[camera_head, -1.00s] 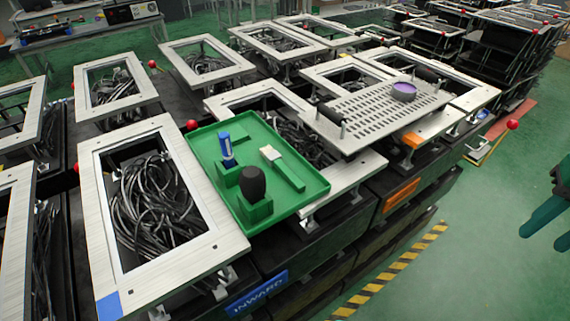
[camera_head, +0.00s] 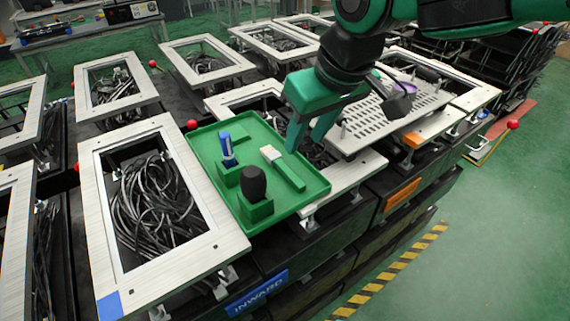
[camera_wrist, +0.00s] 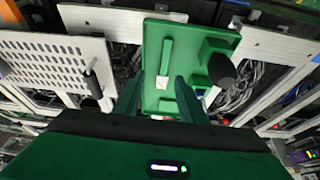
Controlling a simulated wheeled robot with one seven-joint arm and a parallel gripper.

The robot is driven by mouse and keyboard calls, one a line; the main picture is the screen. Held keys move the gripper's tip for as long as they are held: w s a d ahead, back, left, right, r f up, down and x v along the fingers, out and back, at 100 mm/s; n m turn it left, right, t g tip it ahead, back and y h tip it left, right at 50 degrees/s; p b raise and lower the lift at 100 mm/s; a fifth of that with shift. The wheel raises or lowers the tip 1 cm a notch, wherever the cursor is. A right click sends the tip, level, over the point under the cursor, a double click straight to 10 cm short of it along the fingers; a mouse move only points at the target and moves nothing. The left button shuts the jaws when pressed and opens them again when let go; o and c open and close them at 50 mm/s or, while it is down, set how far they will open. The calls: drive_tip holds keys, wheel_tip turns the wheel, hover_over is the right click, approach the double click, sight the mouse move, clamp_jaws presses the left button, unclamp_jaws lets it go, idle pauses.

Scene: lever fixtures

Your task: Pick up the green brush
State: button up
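The green brush (camera_head: 284,170) lies in the green tray (camera_head: 313,188), with its pale bristle head toward the back left. In the wrist view the brush (camera_wrist: 166,55) lies lengthwise, with its pale head nearest me. My gripper (camera_head: 305,146) is above the tray's right back edge, pointing down, to the right of the brush head and apart from it. In the wrist view my gripper (camera_wrist: 160,80) is open and empty, its two fingers appearing on either side of the brush head.
A black rounded object (camera_head: 253,183) and a blue-and-white item (camera_head: 228,150) stand in green holders in the tray, left of the brush. A perforated metal plate (camera_head: 365,127) with a purple ring lies to the right. Metal frames with black cables surround the tray.

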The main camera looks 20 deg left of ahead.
approach(288, 170)
drive_tip(key=shift+w+a+f, duration=0.45)
drive_tip(key=shift+a+f, duration=0.2)
drive_tip(key=shift+f, duration=0.1)
drive_tip(key=shift+d+x, duration=0.15)
drive_tip(key=shift+x, duration=1.4)
drive_tip(key=shift+d+x, duration=0.15)
drive_tip(key=shift+x, duration=1.35)
drive_tip(key=shift+s+f, duration=0.15)
drive_tip(key=shift+f, duration=0.05)
drive_tip(key=shift+c, duration=0.4)
clamp_jaws()
